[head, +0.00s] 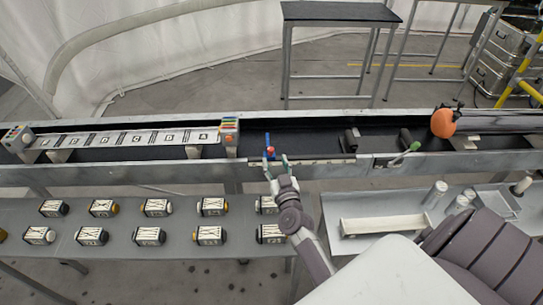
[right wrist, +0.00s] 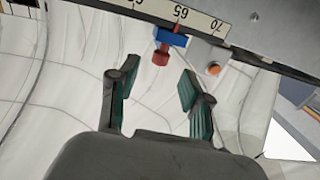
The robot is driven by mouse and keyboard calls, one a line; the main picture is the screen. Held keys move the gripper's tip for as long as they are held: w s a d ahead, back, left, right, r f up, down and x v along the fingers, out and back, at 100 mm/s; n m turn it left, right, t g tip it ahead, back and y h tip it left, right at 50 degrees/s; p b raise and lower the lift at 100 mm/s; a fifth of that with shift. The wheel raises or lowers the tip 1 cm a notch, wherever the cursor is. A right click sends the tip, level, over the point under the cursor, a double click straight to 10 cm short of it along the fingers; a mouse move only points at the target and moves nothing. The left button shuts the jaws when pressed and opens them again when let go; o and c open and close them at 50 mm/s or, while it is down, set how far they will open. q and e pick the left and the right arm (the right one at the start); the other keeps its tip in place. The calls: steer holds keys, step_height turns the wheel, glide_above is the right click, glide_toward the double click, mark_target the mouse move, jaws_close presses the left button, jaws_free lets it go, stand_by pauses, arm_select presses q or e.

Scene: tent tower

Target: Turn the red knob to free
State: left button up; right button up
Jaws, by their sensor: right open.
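The red knob (right wrist: 161,57) shows in the right wrist view, on a blue block (right wrist: 171,38) at a scale (right wrist: 180,15) with numbers near 65 and 70. In the head view the small red knob (head: 271,150) is at the front edge of the long bench channel, beside a blue upright piece. My right gripper (head: 276,163) is just in front of it. In the right wrist view my right gripper (right wrist: 158,77) is open, with the knob just beyond and between its fingertips. Nothing shows between the fingers. My left gripper is out of view.
A long grey trough (head: 90,174) spans the view. A labelled strip (head: 130,138) lies at its left, an orange ball-like end (head: 443,122) and a green-handled part (head: 414,147) at its right. A lower shelf (head: 120,262) holds several black-and-white blocks. An orange button (right wrist: 213,68) is right of the knob.

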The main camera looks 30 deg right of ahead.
mark_target(272, 153)
steer(key=b+x, duration=0.1)
steer(key=x, duration=0.4)
jaws_close()
